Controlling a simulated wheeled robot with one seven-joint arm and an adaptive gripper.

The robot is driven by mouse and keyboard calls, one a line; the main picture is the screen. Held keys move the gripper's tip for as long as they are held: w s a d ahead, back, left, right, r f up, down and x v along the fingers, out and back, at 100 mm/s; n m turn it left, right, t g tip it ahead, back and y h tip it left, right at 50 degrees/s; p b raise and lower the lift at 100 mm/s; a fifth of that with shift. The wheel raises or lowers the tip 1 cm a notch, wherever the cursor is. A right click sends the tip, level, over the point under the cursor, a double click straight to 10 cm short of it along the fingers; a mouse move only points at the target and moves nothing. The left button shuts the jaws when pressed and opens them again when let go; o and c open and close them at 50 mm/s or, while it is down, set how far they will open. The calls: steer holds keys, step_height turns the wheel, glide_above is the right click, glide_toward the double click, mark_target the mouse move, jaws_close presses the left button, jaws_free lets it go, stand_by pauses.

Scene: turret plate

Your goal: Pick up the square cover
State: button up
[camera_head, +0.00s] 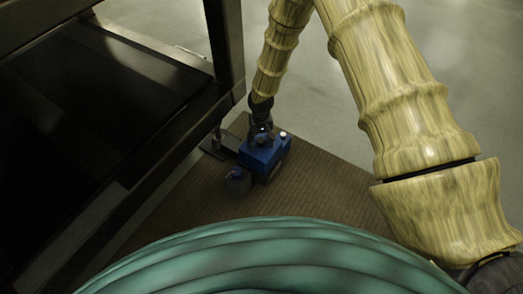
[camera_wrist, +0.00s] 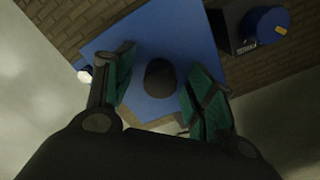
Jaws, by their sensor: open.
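The square cover appears to be the flat blue square top (camera_wrist: 165,35) in the wrist view, with a dark rounded knob (camera_wrist: 160,79) near its middle. In the head view it is the top of a blue block (camera_head: 268,154) on the brown mat. My gripper (camera_wrist: 162,64) is open over the blue top, with one green-padded finger on each side of the knob. No finger contact with the knob can be made out. In the head view my gripper (camera_head: 261,128) is just above the block and hides part of its top.
A small white knob (camera_wrist: 85,75) sticks out at one side of the block. A dark block with a round blue top (camera_wrist: 267,22) stands beside it. A dark-framed table (camera_head: 228,50) stands close at the left. The brown mat (camera_head: 320,190) is clear to the right.

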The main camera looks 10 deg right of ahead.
jaws_close()
steer(key=shift+r, duration=0.15)
